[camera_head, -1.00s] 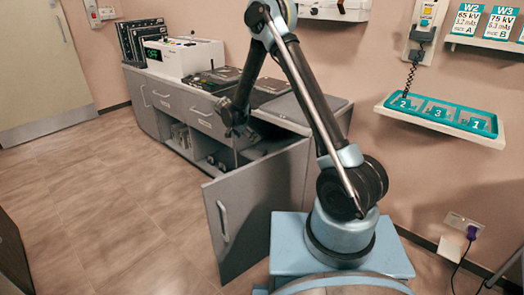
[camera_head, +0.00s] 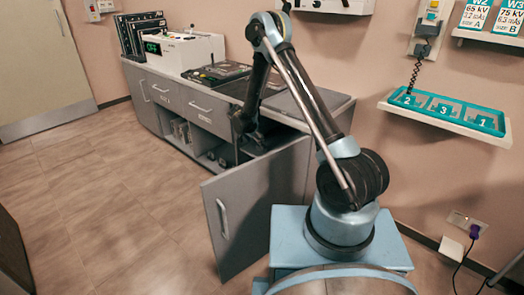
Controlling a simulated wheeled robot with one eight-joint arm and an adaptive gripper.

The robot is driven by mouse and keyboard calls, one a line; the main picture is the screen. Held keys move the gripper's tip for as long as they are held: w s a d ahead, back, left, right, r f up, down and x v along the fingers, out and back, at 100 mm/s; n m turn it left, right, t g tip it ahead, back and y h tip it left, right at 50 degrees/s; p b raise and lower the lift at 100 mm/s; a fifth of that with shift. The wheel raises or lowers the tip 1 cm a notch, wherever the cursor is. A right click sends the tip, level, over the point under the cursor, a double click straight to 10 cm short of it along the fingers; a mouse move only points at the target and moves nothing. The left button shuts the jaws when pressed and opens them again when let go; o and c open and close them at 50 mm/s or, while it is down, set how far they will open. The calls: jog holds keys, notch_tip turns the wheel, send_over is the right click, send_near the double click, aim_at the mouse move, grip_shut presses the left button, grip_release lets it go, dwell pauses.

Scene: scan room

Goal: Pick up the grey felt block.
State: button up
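My gripper (camera_head: 243,124) is dark and hangs at the front edge of the counter, just above the open cabinet compartment. It is small and seen from behind, so I cannot tell whether its fingers are open or shut. I cannot make out the grey felt block; the compartment's inside is mostly hidden by the open door and my arm.
A grey cabinet door (camera_head: 262,205) stands swung open in front of my base. The counter (camera_head: 313,108) carries a white console (camera_head: 187,52). A wall shelf with a teal numbered tray (camera_head: 447,112) is at right. The floor (camera_head: 120,190) at left is clear.

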jog(key=shift+d+x, duration=0.15)
jog(key=shift+x, duration=1.45)
jog(key=shift+d+x, duration=0.15)
jog(key=shift+x, duration=1.5)
jog(key=shift+s+r, duration=0.1)
jog(key=shift+s, duration=0.05)
jog(key=c, duration=1.1)
jog(key=shift+r, duration=0.1)
jog(key=shift+c, duration=0.2)
